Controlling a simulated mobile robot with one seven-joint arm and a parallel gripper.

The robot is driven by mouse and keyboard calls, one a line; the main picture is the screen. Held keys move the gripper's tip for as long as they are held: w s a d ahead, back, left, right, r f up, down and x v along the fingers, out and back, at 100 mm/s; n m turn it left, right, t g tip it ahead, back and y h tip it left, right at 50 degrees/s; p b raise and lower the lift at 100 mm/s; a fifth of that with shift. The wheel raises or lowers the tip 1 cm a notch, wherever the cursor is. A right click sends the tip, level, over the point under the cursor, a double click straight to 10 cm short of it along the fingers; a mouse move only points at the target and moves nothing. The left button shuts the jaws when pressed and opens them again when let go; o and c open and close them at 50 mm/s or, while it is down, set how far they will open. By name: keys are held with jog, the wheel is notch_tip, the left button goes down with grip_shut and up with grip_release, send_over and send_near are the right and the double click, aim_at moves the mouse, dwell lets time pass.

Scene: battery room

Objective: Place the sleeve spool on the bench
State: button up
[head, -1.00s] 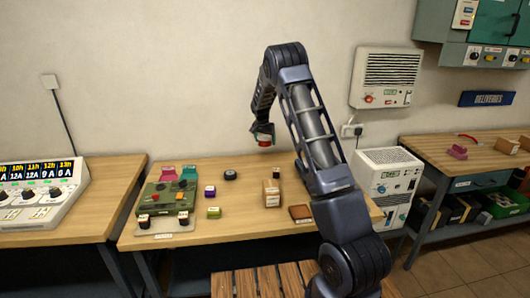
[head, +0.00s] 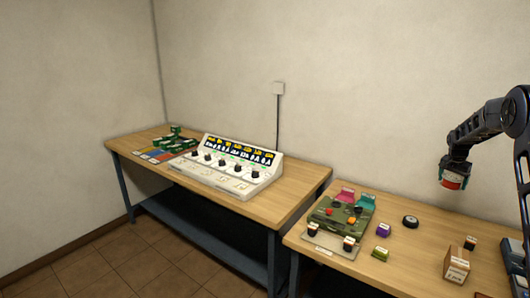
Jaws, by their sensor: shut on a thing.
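My gripper (head: 456,168) is at the right of the head view, pointing down and shut on a small round red thing with a pale band, which looks like the sleeve spool (head: 452,182). The spool hangs in the air above the right wooden bench (head: 398,262), clear of its top. The fingers are small and dark, so their exact hold on the spool is hard to see. Another wooden bench (head: 288,208) stands to the left.
The right bench carries a green device (head: 342,214), a black round thing (head: 410,222), a purple block (head: 383,230), a green block (head: 380,254) and a cardboard box (head: 456,266). The left bench holds a white charger console (head: 232,168) and green parts (head: 175,140).

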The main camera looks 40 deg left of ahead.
jog(key=s+a+r+n, duration=0.1)
jog(key=a+n, duration=0.1)
jog(key=a, duration=0.8)
jog(key=s+a+n, duration=0.2)
jog(key=a, duration=0.7)
notch_tip(320, 180, up, 5)
jog(key=n+g+y, duration=0.1)
jog(key=n+y, duration=0.3)
jog(key=n, duration=0.9)
send_over(276, 203)
jog(key=f, duration=2)
jog(key=shift+s+d, duration=0.2)
jog(key=shift+d, duration=0.2)
jog(key=shift+f, duration=0.1)
jog(key=o, duration=1)
jog(key=shift+f, duration=0.1)
